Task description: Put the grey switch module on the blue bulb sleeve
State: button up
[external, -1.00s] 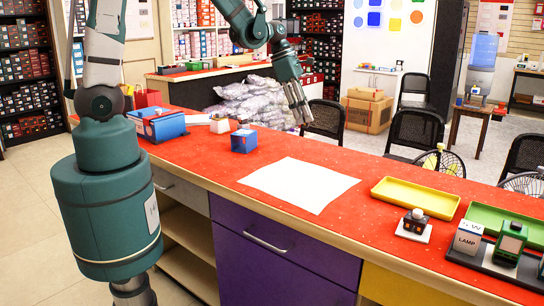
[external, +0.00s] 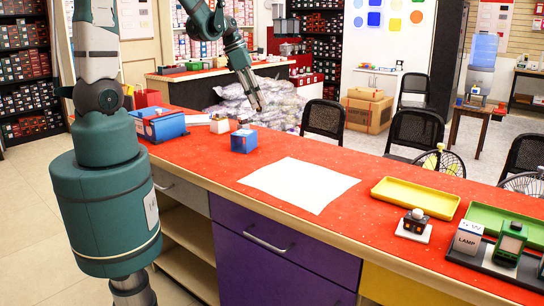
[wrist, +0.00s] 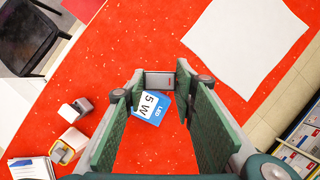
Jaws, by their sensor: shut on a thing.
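The blue bulb sleeve (external: 244,141) is a small blue box standing on the red counter. The wrist view shows its white and blue top, marked LED 5 W (wrist: 152,106), between and below the fingers. My gripper (external: 256,104) is above and beyond the sleeve in the external view. In the wrist view my gripper (wrist: 161,82) is shut on a small grey block, which looks like the grey switch module (wrist: 159,81). The held block is too small to make out in the external view.
A white sheet (external: 298,185) lies flat to the right of the sleeve. A blue container (external: 160,125) and a small whitish item (external: 219,124) are to its left. A yellow tray (external: 415,198) and a green tray (external: 500,222) are farther right. Chairs stand behind the counter.

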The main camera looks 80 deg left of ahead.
jog(key=s+a+n, duration=0.1)
jog(key=s+a, duration=0.2)
jog(key=s, duration=0.3)
jog(key=shift+s+a+r, duration=0.15)
jog(key=shift+a+r, duration=0.1)
jog(key=shift+r, duration=0.05)
jog(key=shift+f, duration=0.1)
send_near(248, 132)
jog(key=shift+w+d, duration=0.15)
jog(key=shift+w, duration=0.6)
jog(key=shift+f+b, duration=0.5)
jog(key=shift+f, duration=1.45)
jog(key=shift+f, duration=0.2)
jog(key=o, duration=0.8)
jog(key=shift+r, duration=0.25)
